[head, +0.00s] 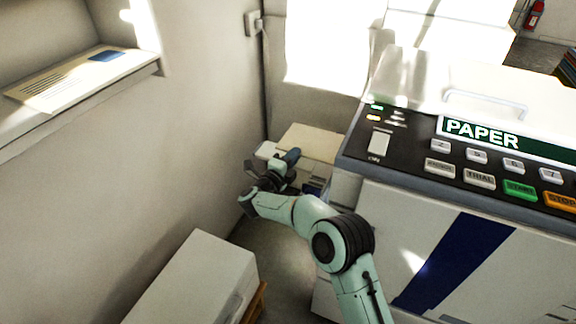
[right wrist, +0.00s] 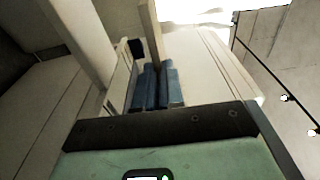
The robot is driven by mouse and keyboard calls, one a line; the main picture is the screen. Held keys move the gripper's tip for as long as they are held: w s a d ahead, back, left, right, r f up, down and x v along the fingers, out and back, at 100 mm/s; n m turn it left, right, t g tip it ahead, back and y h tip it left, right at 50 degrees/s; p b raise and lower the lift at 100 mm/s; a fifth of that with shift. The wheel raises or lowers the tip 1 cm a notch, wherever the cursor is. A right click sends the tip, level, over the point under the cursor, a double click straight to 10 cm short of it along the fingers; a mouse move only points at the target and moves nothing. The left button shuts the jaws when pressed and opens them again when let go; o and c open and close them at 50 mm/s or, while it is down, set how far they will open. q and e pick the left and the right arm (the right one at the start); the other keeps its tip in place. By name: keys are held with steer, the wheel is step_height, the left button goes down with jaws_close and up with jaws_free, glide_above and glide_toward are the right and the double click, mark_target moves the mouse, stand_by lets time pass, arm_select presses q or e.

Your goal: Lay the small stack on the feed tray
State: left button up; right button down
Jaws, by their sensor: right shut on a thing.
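My right gripper (head: 288,160) is at the left side of the printing machine, over a pale flat surface (head: 312,142) that looks like the feed tray. In the right wrist view its blue fingers (right wrist: 158,70) are shut on a thin tan piece (right wrist: 150,30), seen edge-on, which seems to be the small stack. A broad cream surface (right wrist: 200,65) lies just beyond the fingers there. I cannot tell whether the stack touches it. In the head view the stack cannot be made out clearly at the gripper. My left gripper is not in view.
The machine (head: 440,215) with its PAPER control panel fills the right. A pale box (head: 195,280) stands at the lower left. A wall shelf (head: 85,80) holds a printed sheet at the upper left. The wall is close to the gripper's left.

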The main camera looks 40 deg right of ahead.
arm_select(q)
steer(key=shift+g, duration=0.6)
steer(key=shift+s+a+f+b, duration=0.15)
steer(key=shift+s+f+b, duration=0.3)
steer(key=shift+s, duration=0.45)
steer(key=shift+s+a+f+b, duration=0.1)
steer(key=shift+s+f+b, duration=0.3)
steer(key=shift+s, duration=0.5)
arm_select(e)
step_height(320, 180, down, 9)
steer(key=d, duration=0.1)
steer(key=shift+w+r, duration=0.2)
steer(key=shift+w, duration=0.1)
steer(key=c, duration=1.2)
jaws_free()
steer(key=shift+o, duration=0.2)
steer(key=shift+f, duration=0.1)
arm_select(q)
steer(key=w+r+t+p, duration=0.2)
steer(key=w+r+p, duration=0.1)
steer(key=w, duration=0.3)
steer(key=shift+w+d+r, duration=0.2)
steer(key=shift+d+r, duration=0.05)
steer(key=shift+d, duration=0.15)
arm_select(e)
steer(key=v, duration=1.3)
steer(key=shift+s+a, duration=0.1)
steer(key=shift+a, duration=0.05)
